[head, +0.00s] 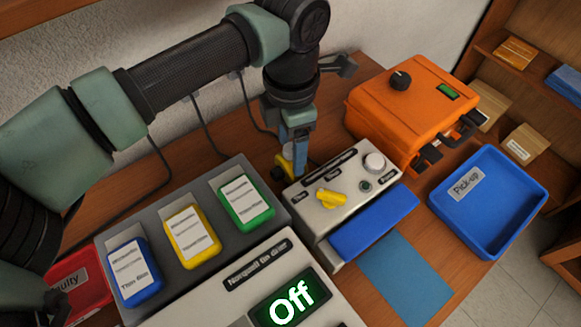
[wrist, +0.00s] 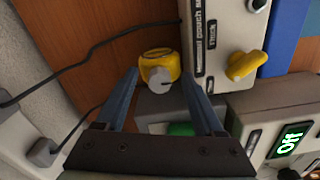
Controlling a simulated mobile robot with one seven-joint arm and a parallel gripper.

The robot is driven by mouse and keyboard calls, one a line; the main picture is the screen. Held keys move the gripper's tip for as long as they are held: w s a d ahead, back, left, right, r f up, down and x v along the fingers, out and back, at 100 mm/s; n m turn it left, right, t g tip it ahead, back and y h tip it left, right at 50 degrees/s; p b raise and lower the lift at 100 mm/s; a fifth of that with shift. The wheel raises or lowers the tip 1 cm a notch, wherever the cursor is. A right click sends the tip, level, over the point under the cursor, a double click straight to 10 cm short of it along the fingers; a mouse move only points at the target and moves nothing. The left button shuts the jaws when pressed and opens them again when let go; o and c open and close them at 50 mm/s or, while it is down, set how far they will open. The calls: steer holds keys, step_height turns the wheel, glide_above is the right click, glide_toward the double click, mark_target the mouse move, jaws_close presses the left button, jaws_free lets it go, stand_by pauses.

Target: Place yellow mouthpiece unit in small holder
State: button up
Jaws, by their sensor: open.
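The yellow mouthpiece unit (wrist: 158,58), with a grey round nozzle, lies between my fingertips in the wrist view. In the head view a small part of the yellow unit (head: 287,163) shows at the left end of the white control box, partly hidden by my fingers. My gripper (head: 294,152) points down with blue fingers. In the wrist view my gripper (wrist: 160,78) is open, one finger on each side of the yellow unit. I cannot tell whether the fingers touch it. I cannot make out the small holder for certain.
The white control box (head: 345,195) with a yellow knob stands close on the right. A grey tray (head: 190,275) with blue, yellow and green cases is in front. An orange machine (head: 410,105) and a blue Pick-up bin (head: 490,200) are further right. Cables run behind.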

jaws_close()
stand_by(0.3)
stand_by(1.1)
